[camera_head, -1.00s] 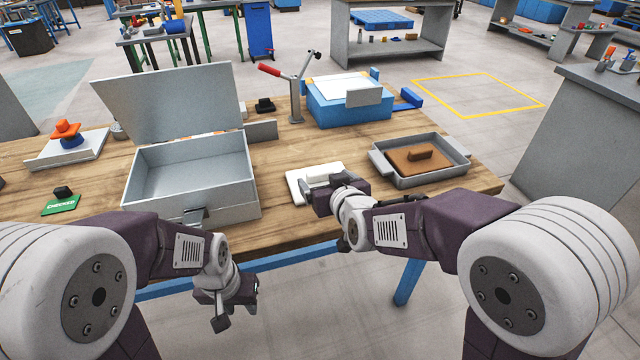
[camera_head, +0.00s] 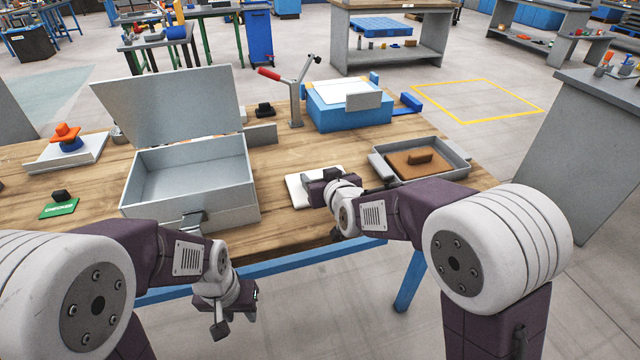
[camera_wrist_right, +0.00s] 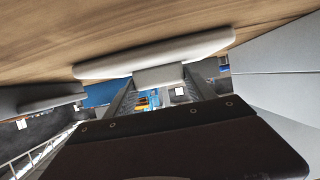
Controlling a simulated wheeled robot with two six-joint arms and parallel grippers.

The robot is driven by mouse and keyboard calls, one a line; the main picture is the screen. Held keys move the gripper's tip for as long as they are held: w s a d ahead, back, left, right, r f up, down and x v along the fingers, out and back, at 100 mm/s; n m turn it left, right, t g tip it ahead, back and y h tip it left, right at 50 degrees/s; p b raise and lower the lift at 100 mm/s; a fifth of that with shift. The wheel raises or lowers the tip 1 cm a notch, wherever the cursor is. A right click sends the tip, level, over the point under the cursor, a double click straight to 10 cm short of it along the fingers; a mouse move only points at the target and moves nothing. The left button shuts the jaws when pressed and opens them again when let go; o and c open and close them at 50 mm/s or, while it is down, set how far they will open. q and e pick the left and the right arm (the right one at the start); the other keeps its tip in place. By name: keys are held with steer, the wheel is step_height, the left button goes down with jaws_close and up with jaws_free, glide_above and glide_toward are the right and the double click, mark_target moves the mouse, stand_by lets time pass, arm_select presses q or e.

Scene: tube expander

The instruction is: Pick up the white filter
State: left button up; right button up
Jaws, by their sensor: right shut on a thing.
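The white filter (camera_head: 299,193) is a flat pale slab on the wooden table, to the right of the open grey box. My right gripper (camera_head: 318,182) is over it and hides much of it. In the right wrist view the filter (camera_wrist_right: 205,46) shows edge-on with a pale block-shaped handle (camera_wrist_right: 158,76) between my right fingers, which are shut on it. I cannot tell whether the slab touches the table. My left gripper (camera_head: 238,312) hangs empty in front of the table edge, its fingers apart.
The open grey box (camera_head: 190,210) stands left of the filter. Behind are a red-handled lever tool (camera_head: 295,100) and a blue box (camera_head: 350,115). A green tag (camera_head: 60,208) lies at the left.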

mark_target(321, 176)
steer(key=shift+r+p, duration=0.95)
steer(key=shift+r, duration=1.05)
steer(key=d+r, duration=0.1)
steer(key=d, duration=0.1)
steer(key=d+r, duration=0.1)
steer(key=d, duration=0.1)
steer(key=shift+r, duration=0.3)
steer(key=d+r+p, duration=0.4)
steer(key=d+p, duration=0.1)
steer(key=d, duration=0.2)
steer(key=shift+r+p, duration=0.25)
steer(key=shift+p, duration=0.05)
steer(key=shift+d, duration=0.3)
steer(key=shift+c, duration=0.2)
